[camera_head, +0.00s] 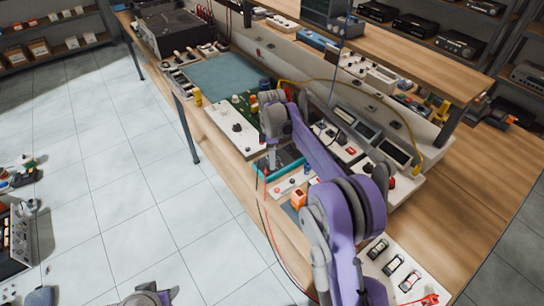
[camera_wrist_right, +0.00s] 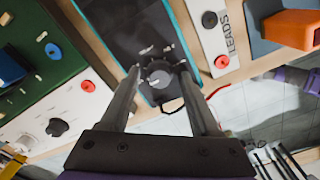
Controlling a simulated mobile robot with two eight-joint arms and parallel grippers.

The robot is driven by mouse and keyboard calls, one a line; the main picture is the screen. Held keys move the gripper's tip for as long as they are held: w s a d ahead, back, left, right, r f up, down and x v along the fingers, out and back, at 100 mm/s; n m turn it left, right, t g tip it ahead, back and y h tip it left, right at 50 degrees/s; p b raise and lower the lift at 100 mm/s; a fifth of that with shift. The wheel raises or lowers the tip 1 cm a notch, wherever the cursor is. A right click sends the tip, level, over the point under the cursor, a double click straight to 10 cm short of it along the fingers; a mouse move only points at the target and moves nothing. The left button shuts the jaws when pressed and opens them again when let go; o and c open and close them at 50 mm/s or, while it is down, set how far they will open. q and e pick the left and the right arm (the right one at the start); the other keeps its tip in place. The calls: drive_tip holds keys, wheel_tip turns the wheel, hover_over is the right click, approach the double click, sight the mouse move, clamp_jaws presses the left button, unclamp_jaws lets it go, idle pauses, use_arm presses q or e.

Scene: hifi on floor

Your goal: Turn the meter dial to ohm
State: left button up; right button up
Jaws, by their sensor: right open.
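The meter (camera_wrist_right: 118,20) is a dark handheld unit with a teal edge, lying on the wooden bench; its teal rim also shows in the head view (camera_head: 291,160), partly hidden by my right arm. Its round dark dial (camera_wrist_right: 158,78) has a pale pointer mark, but the scale labels are too small to read. My right gripper (camera_wrist_right: 159,70) is open over the meter, pointing down, with one finger on each side of the dial. I cannot tell whether the fingers touch it. In the head view my right gripper (camera_head: 270,145) is small and partly hidden.
A white LEADS strip (camera_wrist_right: 218,40) and an orange block (camera_wrist_right: 290,28) lie beside the meter. A green board (camera_wrist_right: 35,60) and a white panel with knobs (camera_wrist_right: 50,120) stand on its other side. A red and a black lead (camera_head: 268,225) hang over the bench edge.

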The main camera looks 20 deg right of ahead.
clamp_jaws()
idle(0.3)
